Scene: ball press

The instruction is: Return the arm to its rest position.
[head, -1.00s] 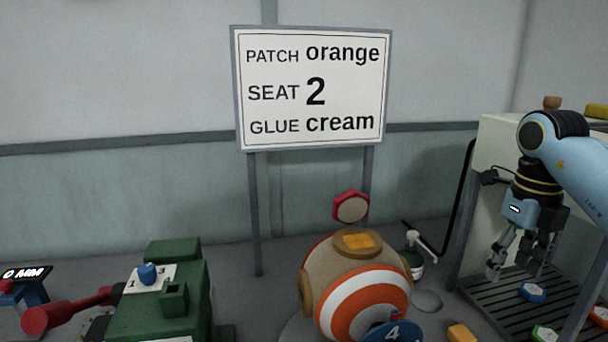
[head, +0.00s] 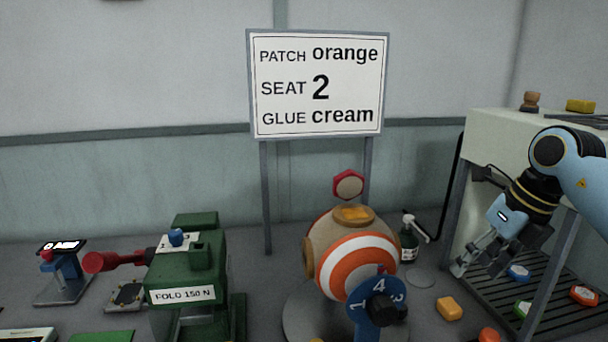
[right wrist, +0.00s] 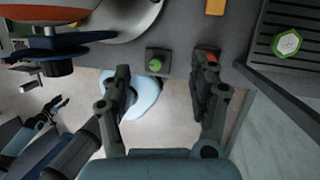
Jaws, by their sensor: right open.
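My right gripper (head: 480,257) is at the right in the head view, in front of the rack frame, with its fingers pointing down and left. It also shows in the right wrist view (right wrist: 163,82), with its two fingers spread apart and nothing held between them. Below it in that view is a small dark block with a green knob (right wrist: 155,65) at the table edge. My left gripper does not show in the head view; a dark claw-like part at the left of the right wrist view is too unclear to name.
An orange-and-white striped ball (head: 357,262) with a blue numbered dial (head: 374,310) stands in the middle. A green press (head: 187,272) is at left. A slatted rack (head: 545,290) with hexagonal pieces is at right.

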